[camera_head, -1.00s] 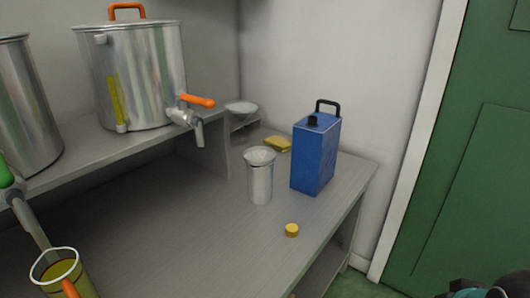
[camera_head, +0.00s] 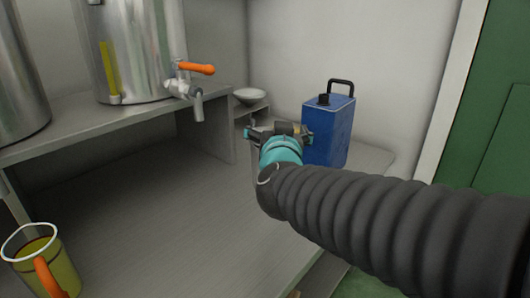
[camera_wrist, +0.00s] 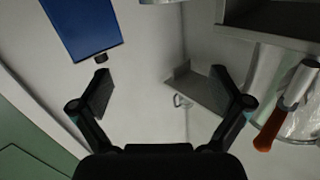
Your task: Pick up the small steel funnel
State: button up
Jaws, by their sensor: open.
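A pale, wide-rimmed cone (camera_head: 250,96), which looks like the small steel funnel, sits on a small corner shelf at the back in the head view. I cannot make it out surely in the wrist view. My gripper (camera_head: 280,132) is in front of and below it in the head view, left of the blue can. In the wrist view my gripper (camera_wrist: 162,88) has its two fingers wide apart with nothing between them. The steel cup on the bench is almost wholly hidden behind my gripper.
A steel tank (camera_head: 140,45) with an orange-handled tap (camera_head: 195,70) is on the raised shelf, left. A yellow jug (camera_head: 45,265) stands front left. The bench middle (camera_head: 150,215) is clear.

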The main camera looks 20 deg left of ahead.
jog(key=s+a+f+m+t+h+b, duration=0.1)
jog(key=s+a+f+m+h+b, duration=0.15)
jog(key=a+f+h, duration=0.3)
jog(key=w, duration=0.7)
jog(key=shift+w+a+r, duration=0.1)
jog(key=shift+w+a, duration=0.1)
jog(key=shift+w, duration=0.2)
jog(key=shift+w+d+f+b, duration=0.15)
jog(key=shift+w+b, duration=0.15)
jog(key=shift+w, duration=1.05)
jog(key=shift+w+d+f+b, duration=0.15)
jog(key=shift+w+b, duration=0.15)
jog(key=shift+w, duration=1)
jog(key=shift+a, duration=0.1)
jog(key=c, duration=0.8)
